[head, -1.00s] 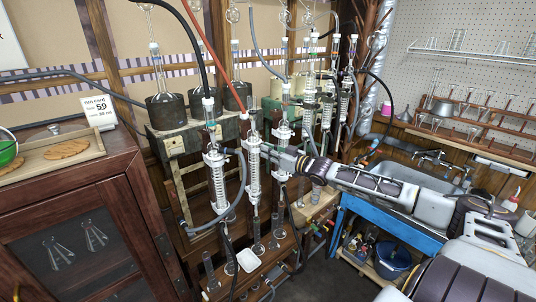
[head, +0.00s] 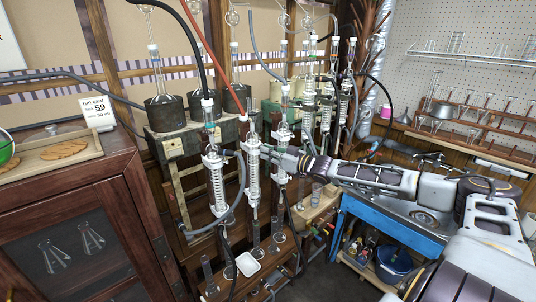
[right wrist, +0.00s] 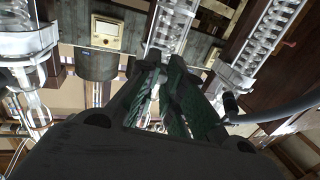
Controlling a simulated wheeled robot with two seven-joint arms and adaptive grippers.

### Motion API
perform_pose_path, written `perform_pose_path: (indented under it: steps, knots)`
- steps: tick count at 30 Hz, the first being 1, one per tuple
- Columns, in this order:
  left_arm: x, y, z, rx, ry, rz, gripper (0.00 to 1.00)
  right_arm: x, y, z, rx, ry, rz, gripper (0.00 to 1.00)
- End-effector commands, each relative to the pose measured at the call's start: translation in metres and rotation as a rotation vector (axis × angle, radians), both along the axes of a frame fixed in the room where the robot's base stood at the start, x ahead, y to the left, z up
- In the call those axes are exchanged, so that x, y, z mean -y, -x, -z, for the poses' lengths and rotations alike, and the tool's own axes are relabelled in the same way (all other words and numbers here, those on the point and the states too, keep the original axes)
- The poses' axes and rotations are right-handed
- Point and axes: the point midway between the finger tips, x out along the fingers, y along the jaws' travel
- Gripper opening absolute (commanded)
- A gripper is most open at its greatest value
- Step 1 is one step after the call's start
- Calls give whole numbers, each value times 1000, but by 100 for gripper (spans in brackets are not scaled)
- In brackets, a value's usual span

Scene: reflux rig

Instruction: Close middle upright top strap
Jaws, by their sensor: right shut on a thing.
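Several glass condensers stand upright in white clamps on the rig. The middle upright (head: 253,172) of the front group has a glass coil condenser and a red hose at its top. My right gripper (head: 266,151) reaches in from the right at the upper part of this condenser, where its strap sits. In the right wrist view the dark fingers (right wrist: 160,80) come close together in front of the middle condenser (right wrist: 170,28). What lies between the fingertips is small and mostly hidden, so the strap's state cannot be told. My left gripper is out of view.
A left condenser (head: 214,172) and a right condenser (head: 282,140) stand close on both sides. Grey hoses loop around them. A wooden rack with glass cylinders (head: 208,270) is below. A blue sink bench (head: 395,232) stands at right.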

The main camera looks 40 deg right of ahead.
Motion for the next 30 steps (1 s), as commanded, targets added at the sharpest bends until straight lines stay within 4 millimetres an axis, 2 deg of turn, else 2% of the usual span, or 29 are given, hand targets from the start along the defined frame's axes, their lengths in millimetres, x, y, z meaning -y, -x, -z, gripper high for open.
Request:
perform_pose_path:
  steps: [1,6,7,12,19,22,30]
  knots:
    - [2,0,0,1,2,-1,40,0,-1,-6,9,0,-1,0]
    - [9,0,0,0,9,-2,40,0,-1,-6,9,0,-1,0]
    - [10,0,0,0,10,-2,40,0,-1,-5,9,0,-1,13]
    - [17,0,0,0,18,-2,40,0,-1,-4,6,0,-1,35]
    - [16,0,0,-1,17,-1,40,0,0,-2,2,0,0,35]
    - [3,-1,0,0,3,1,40,0,0,-1,2,-1,0,35]
    - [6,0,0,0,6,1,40,1,0,-5,0,1,1,35]
